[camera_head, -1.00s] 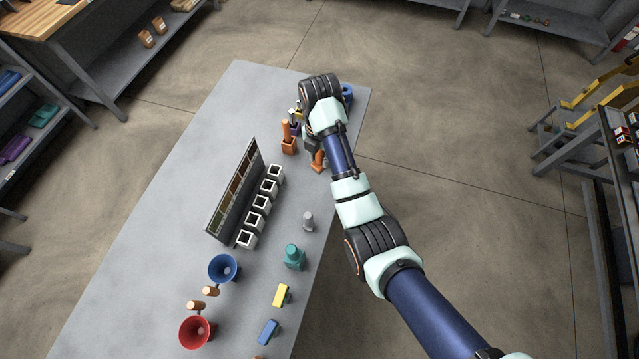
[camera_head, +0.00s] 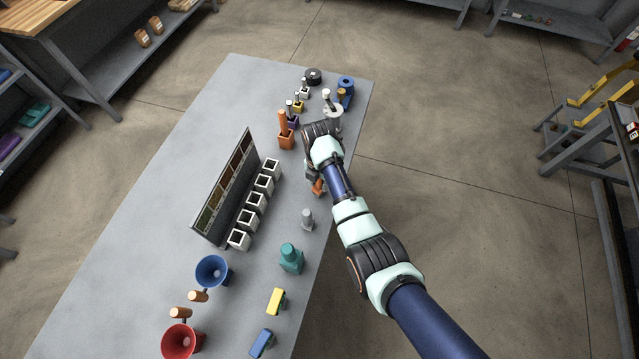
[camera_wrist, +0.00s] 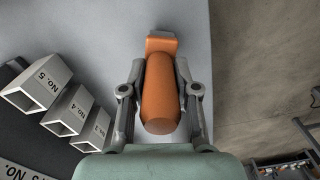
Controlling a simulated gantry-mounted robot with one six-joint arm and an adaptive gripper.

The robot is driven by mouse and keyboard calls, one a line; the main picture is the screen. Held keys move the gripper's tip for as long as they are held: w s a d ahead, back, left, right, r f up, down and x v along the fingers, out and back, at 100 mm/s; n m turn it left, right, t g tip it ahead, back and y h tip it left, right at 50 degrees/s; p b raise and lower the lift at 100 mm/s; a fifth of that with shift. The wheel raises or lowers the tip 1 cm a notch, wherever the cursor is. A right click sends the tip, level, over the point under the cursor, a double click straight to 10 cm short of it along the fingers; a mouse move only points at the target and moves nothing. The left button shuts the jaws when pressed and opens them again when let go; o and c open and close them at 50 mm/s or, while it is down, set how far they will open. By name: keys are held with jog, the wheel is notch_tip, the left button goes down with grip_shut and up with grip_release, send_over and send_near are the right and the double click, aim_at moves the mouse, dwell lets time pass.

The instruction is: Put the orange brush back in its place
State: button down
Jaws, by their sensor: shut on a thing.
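The orange brush (camera_wrist: 160,90) is between the two fingers of my gripper (camera_wrist: 160,72) in the wrist view. Its rounded handle points toward the camera, and a blockier orange end (camera_wrist: 162,43) shows beyond the fingertips. In the head view a bit of the orange brush (camera_head: 318,187) shows under my wrist, near the right edge of the table; the arm hides most of it and the fingers. I cannot tell whether it touches the table.
A row of white numbered cups (camera_head: 255,201) and an upright colour board (camera_head: 226,190) lie left.

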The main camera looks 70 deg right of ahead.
jog(key=shift+f, duration=0.45)
jog(key=shift+f, duration=0.1)
jog(key=c, duration=0.9)
grip_release()
jog(key=shift+o, duration=0.2)
notch_tip(320, 180, up, 12)
jog(key=p, duration=0.2)
jog(key=shift+p, duration=0.4)
jog(key=shift+w, duration=0.1)
